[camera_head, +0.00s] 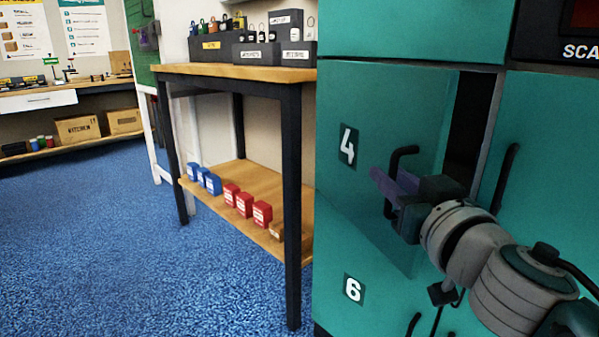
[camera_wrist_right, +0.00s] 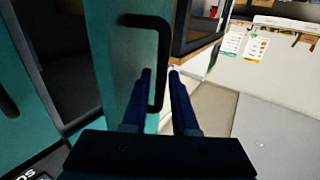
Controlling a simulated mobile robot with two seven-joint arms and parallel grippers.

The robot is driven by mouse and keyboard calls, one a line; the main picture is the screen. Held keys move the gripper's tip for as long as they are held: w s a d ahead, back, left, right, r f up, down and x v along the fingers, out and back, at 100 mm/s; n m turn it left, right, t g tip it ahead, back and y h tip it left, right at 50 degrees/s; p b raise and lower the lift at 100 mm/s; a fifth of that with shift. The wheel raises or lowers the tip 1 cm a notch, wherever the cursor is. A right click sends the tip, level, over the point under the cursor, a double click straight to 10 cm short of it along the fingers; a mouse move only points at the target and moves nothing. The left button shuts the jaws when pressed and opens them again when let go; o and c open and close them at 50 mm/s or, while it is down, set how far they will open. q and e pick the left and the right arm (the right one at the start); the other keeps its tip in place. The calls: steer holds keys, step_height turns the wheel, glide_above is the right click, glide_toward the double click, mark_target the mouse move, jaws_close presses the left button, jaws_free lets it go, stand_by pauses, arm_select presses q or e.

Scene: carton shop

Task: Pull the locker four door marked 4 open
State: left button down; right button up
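The locker four door (camera_head: 390,110) is teal with a white 4 on a dark plate. It stands partly open, with a dark gap along its right edge. Its black bar handle (camera_head: 405,151) is upright. My right gripper (camera_head: 392,186) is at this handle, coming from the right. In the right wrist view the handle (camera_wrist_right: 162,55) runs down between the two dark fingers (camera_wrist_right: 160,85), which sit close on either side of it. The door's teal panel (camera_wrist_right: 118,75) shows to their left, with the dark locker inside beyond. My left gripper is not in view.
The door marked 6 (camera_head: 375,305) is below and looks shut. Another teal door with a handle (camera_head: 507,165) is to the right. A wooden table (camera_head: 240,71) with a lower shelf stands left of the lockers. Blue floor (camera_head: 110,240) is clear farther left.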

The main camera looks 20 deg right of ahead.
steer(key=shift+c, duration=0.2)
jaws_close()
stand_by(1.1)
